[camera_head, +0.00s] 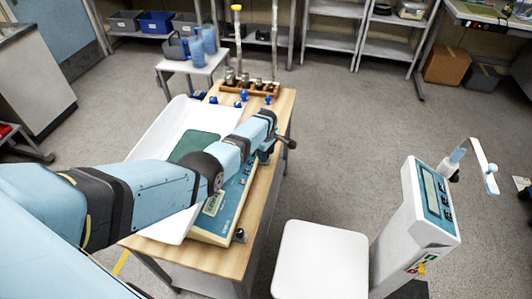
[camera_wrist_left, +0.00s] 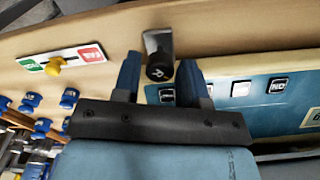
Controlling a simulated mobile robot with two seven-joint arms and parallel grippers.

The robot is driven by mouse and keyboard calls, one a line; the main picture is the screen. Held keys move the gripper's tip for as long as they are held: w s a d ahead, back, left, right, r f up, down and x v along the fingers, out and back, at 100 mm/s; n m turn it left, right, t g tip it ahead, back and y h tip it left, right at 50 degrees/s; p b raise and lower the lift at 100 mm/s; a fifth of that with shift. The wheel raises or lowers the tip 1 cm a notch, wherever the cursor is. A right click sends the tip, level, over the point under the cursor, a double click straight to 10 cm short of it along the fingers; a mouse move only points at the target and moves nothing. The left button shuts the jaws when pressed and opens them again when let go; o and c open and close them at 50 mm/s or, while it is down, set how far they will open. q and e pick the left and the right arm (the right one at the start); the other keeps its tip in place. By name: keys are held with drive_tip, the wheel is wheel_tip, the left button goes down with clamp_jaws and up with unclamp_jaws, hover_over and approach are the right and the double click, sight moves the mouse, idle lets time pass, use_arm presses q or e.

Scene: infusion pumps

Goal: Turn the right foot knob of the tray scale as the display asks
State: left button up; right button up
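The tray scale (camera_head: 245,186) stands on a wooden table, with a white tray (camera_head: 160,135) and a blue front panel. Its small display (camera_head: 215,203) is too small to read. In the left wrist view, a black foot knob (camera_wrist_left: 158,71) marked R sits on a metal bracket beside the blue panel (camera_wrist_left: 225,112). My left gripper (camera_wrist_left: 160,62) is open, with one finger on each side of this knob; I cannot tell whether they touch it. In the head view, my left gripper (camera_head: 278,147) is at the table's right edge. Another foot knob (camera_head: 240,234) shows near the front corner. My right gripper is out of view.
A PASS/FAIL slider plate (camera_wrist_left: 62,62) with a yellow knob lies near the knob on the wood. A rack of weights (camera_head: 250,84) stands at the table's back. A white column device (camera_head: 425,205) and white platform (camera_head: 320,260) stand right. Floor between is clear.

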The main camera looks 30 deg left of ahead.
use_arm(q)
wheel_tip(320, 180, up, 14)
drive_tip(key=p, duration=0.2)
drive_tip(key=shift+p, duration=0.3)
drive_tip(key=shift+f, duration=0.1)
